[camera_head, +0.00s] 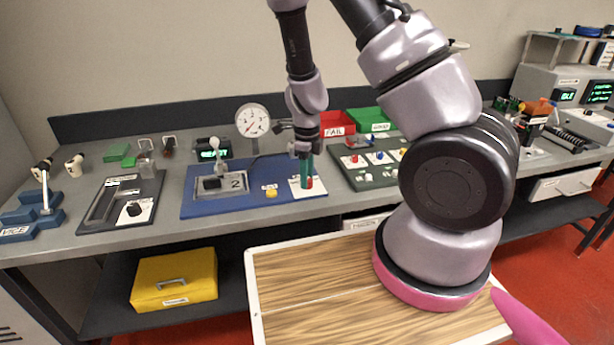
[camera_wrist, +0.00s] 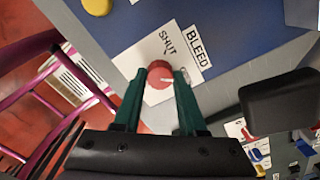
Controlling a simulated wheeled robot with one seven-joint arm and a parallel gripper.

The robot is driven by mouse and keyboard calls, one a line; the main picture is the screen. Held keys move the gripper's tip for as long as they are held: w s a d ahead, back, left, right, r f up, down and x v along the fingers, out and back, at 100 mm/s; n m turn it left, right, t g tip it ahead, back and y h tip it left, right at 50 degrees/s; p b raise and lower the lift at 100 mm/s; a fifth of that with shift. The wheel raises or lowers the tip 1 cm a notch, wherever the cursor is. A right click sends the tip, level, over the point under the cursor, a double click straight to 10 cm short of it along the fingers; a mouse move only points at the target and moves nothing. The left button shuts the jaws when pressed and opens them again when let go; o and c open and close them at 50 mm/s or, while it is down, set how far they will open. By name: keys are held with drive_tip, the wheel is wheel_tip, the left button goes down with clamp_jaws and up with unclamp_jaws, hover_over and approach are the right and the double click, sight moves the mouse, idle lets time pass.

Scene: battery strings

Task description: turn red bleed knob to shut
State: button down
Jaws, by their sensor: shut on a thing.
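The red bleed knob (camera_wrist: 159,71) sits on a white label plate (camera_wrist: 150,48) marked SHUT, beside a BLEED label (camera_wrist: 197,47), on the blue board. A pale pointer mark shows on the knob's near right part; it does not point at the word SHUT. My gripper (camera_wrist: 157,80) has its green fingers on either side of the knob and is shut on it. In the head view, my gripper (camera_head: 306,175) points down at the label plate, with a bit of the red knob (camera_head: 310,183) showing beside the fingers.
The blue board (camera_head: 233,205) also carries a yellow knob (camera_head: 271,191) and a clamp fixture marked 2 (camera_head: 222,186). A round gauge (camera_head: 252,120) stands behind.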

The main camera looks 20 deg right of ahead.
drive_tip(key=n, duration=1.2)
drive_tip(key=shift+n, duration=2.2)
drive_tip(key=shift+c, duration=2.3)
unclamp_jaws()
wheel_tip(320, 180, up, 11)
